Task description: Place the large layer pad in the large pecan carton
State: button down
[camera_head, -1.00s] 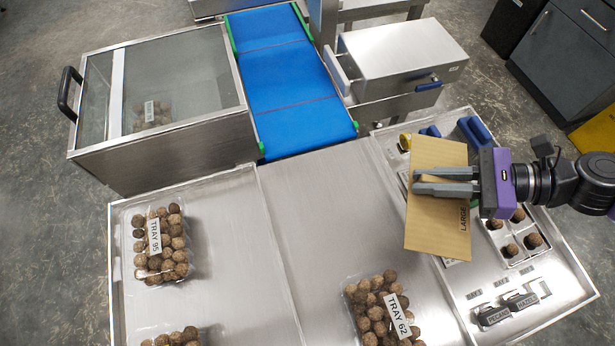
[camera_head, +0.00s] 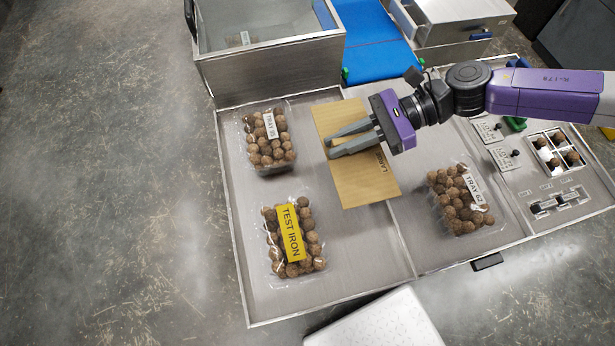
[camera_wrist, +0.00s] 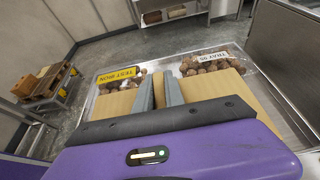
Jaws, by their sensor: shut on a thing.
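The large layer pad (camera_head: 365,183) is a flat tan sheet marked LARGE. My gripper (camera_head: 331,147) is shut on it, with the grey fingers lying across the sheet. The pad is over the work table between the TRAY 95 clamshell and the TRAY 62 clamshell; its exact height cannot be told. In the wrist view the pad (camera_wrist: 112,106) shows on both sides of my gripper (camera_wrist: 158,82). No large pecan carton can be made out in the head view. In the wrist view, brown boxes (camera_wrist: 30,84) sit on a pallet in the distance; their labels cannot be read.
Clamshells TRAY 95 (camera_head: 282,151), TEST IRON (camera_head: 275,258) and TRAY 62 (camera_head: 444,213) hold brown balls on the steel table (camera_head: 360,262). A glass-topped bin (camera_head: 225,74) and blue conveyor (camera_head: 375,50) stand behind. A pale surface (camera_head: 385,325) is at the front. Open floor lies left.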

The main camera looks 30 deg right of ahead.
send_near(316, 184)
jog(key=a, duration=0.3)
jog(key=w+a+p, duration=0.1)
jog(key=a, duration=0.1)
jog(key=shift+a+r, duration=0.1)
jog(key=shift+r, duration=0.25)
jog(key=a, duration=0.1)
jog(key=a+p, duration=0.2)
jog(key=a, duration=0.1)
jog(key=shift+w+a+r, duration=0.1)
jog(key=shift+w, duration=0.3)
jog(key=shift+f, duration=0.8)
jog(key=shift+f, duration=0.1)
jog(key=c, duration=1.4)
grip_release()
